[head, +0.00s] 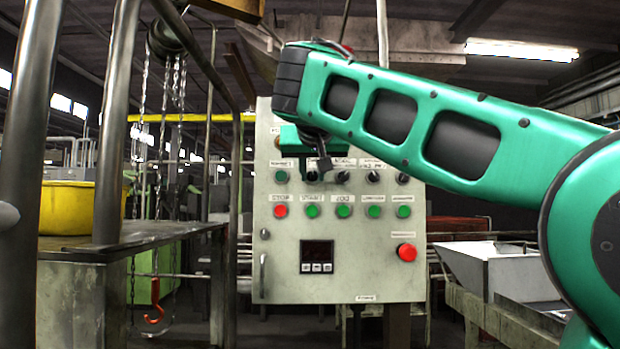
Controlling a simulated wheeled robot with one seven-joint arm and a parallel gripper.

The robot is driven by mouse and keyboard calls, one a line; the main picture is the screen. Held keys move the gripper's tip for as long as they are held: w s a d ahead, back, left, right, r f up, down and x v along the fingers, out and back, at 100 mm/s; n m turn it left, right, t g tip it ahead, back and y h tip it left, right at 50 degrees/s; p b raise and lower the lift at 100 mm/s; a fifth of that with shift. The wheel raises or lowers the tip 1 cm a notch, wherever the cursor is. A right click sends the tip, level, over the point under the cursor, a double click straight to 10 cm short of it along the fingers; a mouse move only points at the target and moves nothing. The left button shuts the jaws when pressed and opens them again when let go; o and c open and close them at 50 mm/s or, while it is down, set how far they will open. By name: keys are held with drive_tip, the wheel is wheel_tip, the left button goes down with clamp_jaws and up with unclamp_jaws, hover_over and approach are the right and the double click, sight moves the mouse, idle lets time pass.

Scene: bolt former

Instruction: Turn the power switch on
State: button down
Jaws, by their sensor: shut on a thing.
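A grey control panel (334,283) stands upright ahead of me, with rows of knobs and buttons. My gripper (319,162) is at the upper left part of the panel, below the end of my green arm, and is shut on a small control there. The thing between the fingers is hidden by the gripper, and its label cannot be read. Black selector knobs (372,178) show in the upper row, to the right of my gripper. My arm covers the top of the panel, so I cannot tell which control is the power switch.
Below are a red stop button (280,211), several green buttons (343,211), a dark display (317,257) and a large red button (406,252). A table (150,236) with a yellow tub (67,208) and metal posts stand at left. A pale metal chute (490,268) is at right.

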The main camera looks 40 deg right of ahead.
drive_tip(key=m+y, duration=0.1)
drive_tip(key=m, duration=0.1)
drive_tip(key=m+t+y, duration=0.1)
drive_tip(key=m, duration=0.1)
drive_tip(key=shift+s+d+f+t, duration=0.1)
drive_tip(key=shift+s+d+t, duration=0.1)
drive_tip(key=shift+t, duration=0.1)
idle(0.5)
drive_tip(key=c, duration=1.6)
unclamp_jaws()
drive_tip(key=shift+o, duration=0.2)
drive_tip(key=shift+s+a, duration=0.1)
drive_tip(key=shift+s, duration=0.1)
drive_tip(key=v, duration=1)
